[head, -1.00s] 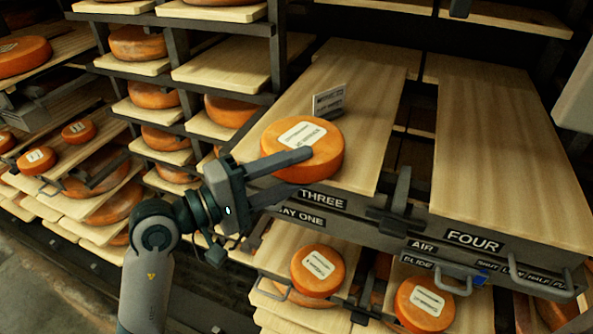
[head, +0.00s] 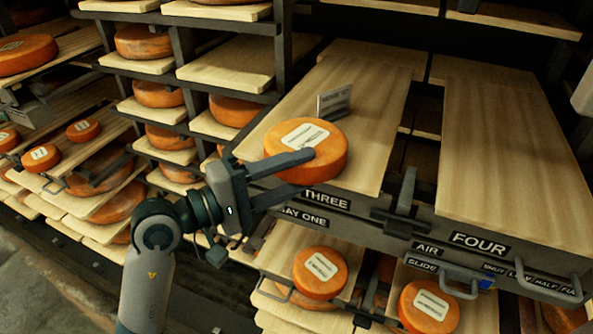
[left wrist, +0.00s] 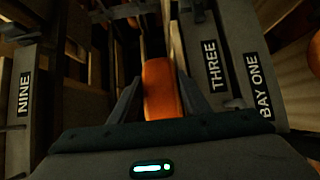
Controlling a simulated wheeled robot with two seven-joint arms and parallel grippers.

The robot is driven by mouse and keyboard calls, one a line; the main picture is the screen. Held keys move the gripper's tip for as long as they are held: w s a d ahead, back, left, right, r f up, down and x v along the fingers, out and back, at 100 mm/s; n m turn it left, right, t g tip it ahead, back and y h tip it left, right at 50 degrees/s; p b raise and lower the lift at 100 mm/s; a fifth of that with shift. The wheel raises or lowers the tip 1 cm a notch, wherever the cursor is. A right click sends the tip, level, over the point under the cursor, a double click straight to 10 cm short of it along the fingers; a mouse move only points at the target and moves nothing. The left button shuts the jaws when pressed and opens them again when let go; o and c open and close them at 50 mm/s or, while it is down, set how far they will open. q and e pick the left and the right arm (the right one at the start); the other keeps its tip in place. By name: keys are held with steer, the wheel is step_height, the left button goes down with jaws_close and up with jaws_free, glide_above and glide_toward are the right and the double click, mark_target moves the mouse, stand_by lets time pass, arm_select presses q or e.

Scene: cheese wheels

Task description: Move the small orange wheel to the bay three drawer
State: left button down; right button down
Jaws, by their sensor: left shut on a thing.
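An orange cheese wheel (head: 333,160) with a white label on top is at the front edge of the board of the drawer marked THREE (head: 375,155). My left gripper (head: 302,172) is shut on it, one finger across its upper front and the other low at its side. Whether the wheel rests on the board or hangs just above it, I cannot tell. In the left wrist view the wheel (left wrist: 160,90) sits between the two fingers, beside the THREE and BAY ONE labels. My right gripper is not in view.
A small sign (head: 334,102) stands on the board behind the wheel. The rest of this board is bare, as is the board marked FOUR (head: 500,160). Two more wheels (head: 320,272) (head: 428,306) lie on boards below. Smaller wheels (head: 84,130) lie on an open drawer at left.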

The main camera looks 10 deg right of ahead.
arm_select(q)
steer(key=shift+b, duration=0.3)
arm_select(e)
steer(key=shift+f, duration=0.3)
arm_select(q)
steer(key=c, duration=1)
jaws_free()
steer(key=shift+o, duration=0.5)
steer(key=shift+f, duration=0.25)
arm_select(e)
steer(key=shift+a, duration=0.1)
arm_select(q)
steer(key=shift+b+v, duration=0.45)
steer(key=shift+v, duration=0.35)
steer(key=b+v, duration=0.7)
steer(key=v, duration=0.9)
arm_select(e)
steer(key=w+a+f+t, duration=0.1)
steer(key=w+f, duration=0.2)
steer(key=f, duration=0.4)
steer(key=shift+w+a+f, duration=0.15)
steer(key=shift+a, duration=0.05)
